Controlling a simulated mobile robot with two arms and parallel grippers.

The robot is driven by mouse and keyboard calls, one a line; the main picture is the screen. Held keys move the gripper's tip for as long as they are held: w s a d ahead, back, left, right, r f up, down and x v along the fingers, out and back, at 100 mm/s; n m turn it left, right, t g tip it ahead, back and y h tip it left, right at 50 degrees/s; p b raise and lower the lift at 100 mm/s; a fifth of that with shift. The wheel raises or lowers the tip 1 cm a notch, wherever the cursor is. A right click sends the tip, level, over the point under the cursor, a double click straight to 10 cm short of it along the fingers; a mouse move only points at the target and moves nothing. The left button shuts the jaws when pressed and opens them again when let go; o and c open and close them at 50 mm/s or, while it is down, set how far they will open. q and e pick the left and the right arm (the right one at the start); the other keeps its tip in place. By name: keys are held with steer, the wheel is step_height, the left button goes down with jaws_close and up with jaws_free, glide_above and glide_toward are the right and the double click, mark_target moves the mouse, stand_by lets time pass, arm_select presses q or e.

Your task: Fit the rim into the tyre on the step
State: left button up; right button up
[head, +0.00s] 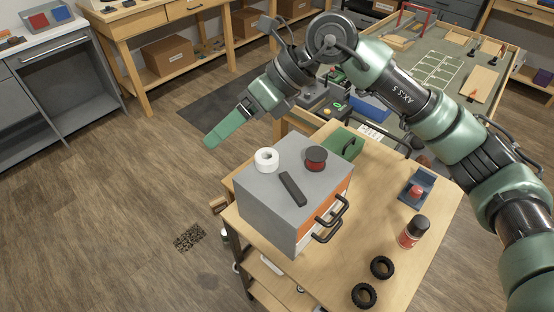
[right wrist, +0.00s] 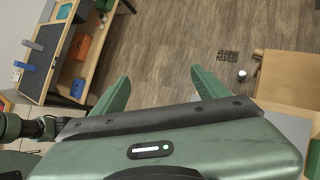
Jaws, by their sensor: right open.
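Two black tyres lie near the front end of the wooden table in the head view, a farther one (head: 381,267) and a nearer one (head: 364,295). My right gripper (head: 218,134) is above the floor, left of the cabinet and well away from the tyres. In the right wrist view its two green fingers (right wrist: 160,86) are apart with nothing between them. My left gripper does not show.
A spray can (head: 412,231) and a blue bin (head: 416,187) stand on the right. Open floor lies left of the table.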

mark_target(269, 155)
steer(key=w+d+f+n+t+h, duration=0.1)
steer(key=w+d+f+t+h, duration=0.15)
steer(key=d+f+h, duration=0.5)
steer(key=f+p, duration=0.1)
steer(key=w+f+y+p, duration=0.1)
steer(key=f, duration=0.1)
steer(key=f+g+y+p, duration=0.1)
steer(key=f+p, duration=0.1)
steer(key=shift+w+a+y, duration=0.15)
steer(key=shift+w+y, duration=0.1)
steer(key=shift+w, duration=0.05)
steer(key=shift+w+a+f, duration=0.1)
steer(key=shift+a+f, duration=0.05)
steer(key=shift+f, duration=0.2)
steer(key=c, duration=1.6)
steer(key=shift+o, duration=0.2)
steer(key=shift+r, duration=0.1)
